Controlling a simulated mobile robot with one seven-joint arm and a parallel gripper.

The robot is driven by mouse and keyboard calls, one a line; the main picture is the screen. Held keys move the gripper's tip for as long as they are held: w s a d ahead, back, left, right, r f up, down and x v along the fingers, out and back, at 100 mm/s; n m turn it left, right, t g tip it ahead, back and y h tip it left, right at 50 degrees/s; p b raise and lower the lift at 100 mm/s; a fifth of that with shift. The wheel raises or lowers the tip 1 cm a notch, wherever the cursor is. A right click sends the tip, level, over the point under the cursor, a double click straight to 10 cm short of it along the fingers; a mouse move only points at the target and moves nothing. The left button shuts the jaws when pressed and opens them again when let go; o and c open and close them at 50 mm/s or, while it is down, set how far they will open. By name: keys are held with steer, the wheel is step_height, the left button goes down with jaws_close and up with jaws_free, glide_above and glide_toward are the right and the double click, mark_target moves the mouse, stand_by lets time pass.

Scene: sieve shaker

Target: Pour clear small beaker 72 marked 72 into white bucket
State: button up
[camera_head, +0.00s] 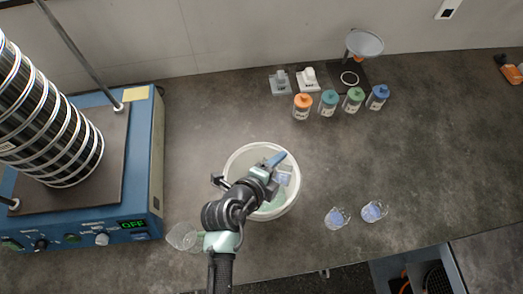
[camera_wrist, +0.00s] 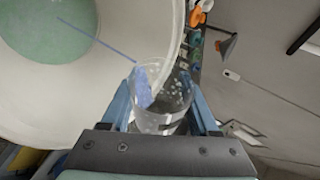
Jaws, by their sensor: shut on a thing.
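My gripper (camera_head: 282,172) is shut on a clear small beaker (camera_wrist: 165,112) and holds it over the white bucket (camera_head: 233,164). In the wrist view the beaker is between the two blue fingers, tilted, with some blue material along its left side and specks on its wall. A thin blue line runs from its mouth to the teal-green material (camera_wrist: 45,25) in the bucket, like a falling stream. The bucket's pale wall (camera_wrist: 125,25) fills the upper left there. I cannot read the beaker's number. My arm hides part of the bucket in the head view.
Two clear beakers with blue contents (camera_head: 337,218) (camera_head: 374,211) stand right of the bucket. An empty-looking clear beaker (camera_head: 181,236) is at lower left. The sieve shaker (camera_head: 140,185) stands left. Several capped jars (camera_head: 328,104) and a scale (camera_head: 349,80) are behind.

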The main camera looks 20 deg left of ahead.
steer(key=shift+r+n+h+b, duration=0.2)
steer(key=shift+n+h+b, duration=0.1)
steer(key=shift+b, duration=0.45)
stand_by(0.6)
steer(key=shift+r+p, duration=0.3)
steer(key=shift+p, duration=0.45)
steer(key=m+y+p, duration=0.1)
steer(key=p, duration=0.1)
steer(key=shift+d+p, duration=0.1)
steer(key=shift+p, duration=0.3)
steer(key=shift+a+f+y, duration=0.25)
steer(key=shift+f+y, duration=0.25)
steer(key=shift+f, duration=0.25)
steer(key=shift+m+g, duration=0.3)
steer(key=shift+p, duration=0.3)
